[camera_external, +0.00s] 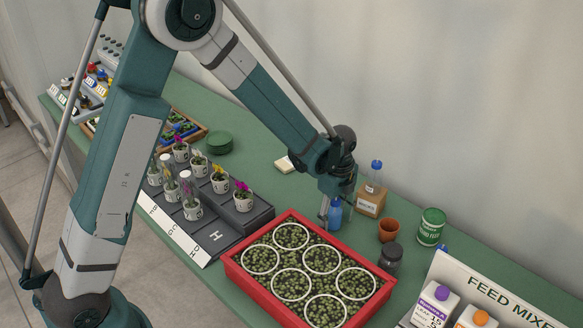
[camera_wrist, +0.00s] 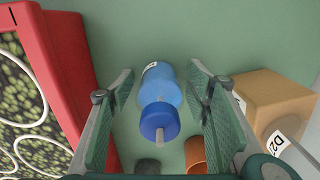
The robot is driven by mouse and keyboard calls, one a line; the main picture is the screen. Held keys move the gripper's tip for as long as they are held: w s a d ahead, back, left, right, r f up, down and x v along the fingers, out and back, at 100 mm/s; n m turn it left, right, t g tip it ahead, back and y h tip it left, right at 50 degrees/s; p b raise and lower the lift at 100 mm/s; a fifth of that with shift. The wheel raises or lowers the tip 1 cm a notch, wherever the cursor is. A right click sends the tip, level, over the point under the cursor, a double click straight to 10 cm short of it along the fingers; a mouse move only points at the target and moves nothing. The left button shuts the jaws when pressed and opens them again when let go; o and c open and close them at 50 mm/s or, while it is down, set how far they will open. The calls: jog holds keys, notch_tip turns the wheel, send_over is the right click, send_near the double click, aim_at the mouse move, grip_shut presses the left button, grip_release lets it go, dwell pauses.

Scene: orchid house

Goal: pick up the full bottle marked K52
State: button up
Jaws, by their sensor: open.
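A blue bottle (camera_wrist: 162,82) with a darker blue cap and a pale nozzle stands between my fingers in the wrist view. A small white label shows at its edge, but I cannot read a mark on it. The same blue bottle (camera_external: 335,214) shows beside the red tray in the external view, partly hidden by my gripper (camera_external: 331,209). My gripper is open around the bottle, with a gap on both sides in the wrist view (camera_wrist: 160,92). How full the bottle is, I cannot tell.
A red-walled tray (camera_external: 246,287) of seedlings is close on one side. A brown box (camera_external: 368,203) with a clear blue-capped bottle (camera_external: 374,178) is on the other. A terracotta pot (camera_external: 388,230), dark jar (camera_external: 390,259) and green tin (camera_external: 431,227) stand nearby.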

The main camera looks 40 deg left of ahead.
aim_at(336, 200)
jog(key=shift+c, duration=0.7)
jog(key=c, duration=0.9)
jog(key=shift+r, duration=0.1)
jog(key=shift+r+p, duration=0.65)
jog(key=shift+r, duration=4.3)
